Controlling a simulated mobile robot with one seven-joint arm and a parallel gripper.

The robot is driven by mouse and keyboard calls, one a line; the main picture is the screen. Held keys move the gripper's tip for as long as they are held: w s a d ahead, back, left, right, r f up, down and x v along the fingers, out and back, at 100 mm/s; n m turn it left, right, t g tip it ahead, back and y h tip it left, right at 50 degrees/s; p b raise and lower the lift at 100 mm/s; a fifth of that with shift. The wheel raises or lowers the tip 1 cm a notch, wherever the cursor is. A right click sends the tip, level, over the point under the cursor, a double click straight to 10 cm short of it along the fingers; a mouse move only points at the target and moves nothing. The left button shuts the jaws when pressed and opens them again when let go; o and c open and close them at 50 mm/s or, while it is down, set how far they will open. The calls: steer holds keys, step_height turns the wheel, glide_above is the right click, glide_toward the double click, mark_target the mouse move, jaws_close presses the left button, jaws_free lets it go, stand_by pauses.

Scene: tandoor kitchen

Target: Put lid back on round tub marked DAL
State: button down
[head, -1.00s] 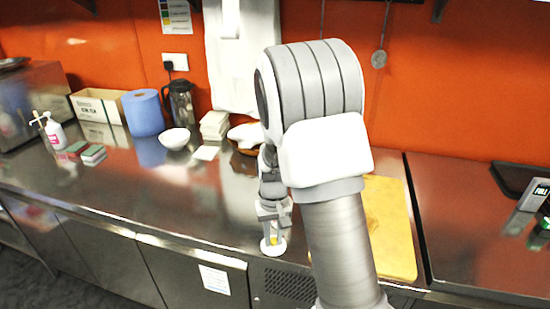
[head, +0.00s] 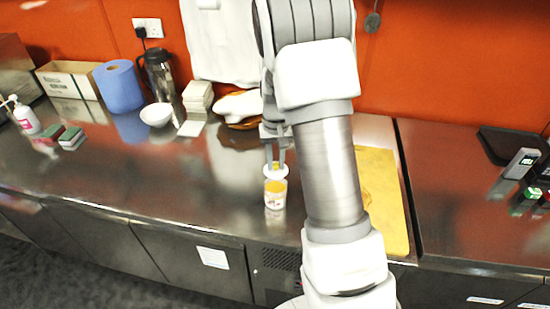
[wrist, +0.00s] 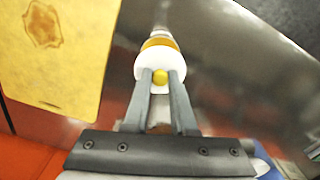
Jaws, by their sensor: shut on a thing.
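The lid also shows in the wrist view (wrist: 147,62), between and beyond my fingertips. The round tub (head: 275,201) stands upright on the steel counter, its top uncovered and orange-yellow food inside. Its label is too small to read. In the head view the lid is just above and behind the tub's opening, apart from it. In the wrist view the lid overlaps the near part of the tub (wrist: 158,43) and hides it.
A yellow board (head: 385,195) lies to the right, partly behind my arm. A white bowl (head: 157,114), a blue paper roll (head: 118,87), a flask (head: 160,74) and a pump bottle (head: 25,118) stand at the back left. The steel counter left of the tub is clear.

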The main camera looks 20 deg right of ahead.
steer(key=shift+f+b, duration=1.75)
steer(key=shift+f, duration=1.1)
steer(key=shift+f+b, duration=0.15)
steer(key=shift+b, duration=0.2)
steer(key=c, duration=0.7)
jaws_free()
steer(key=shift+o, duration=0.5)
steer(key=o, duration=0.4)
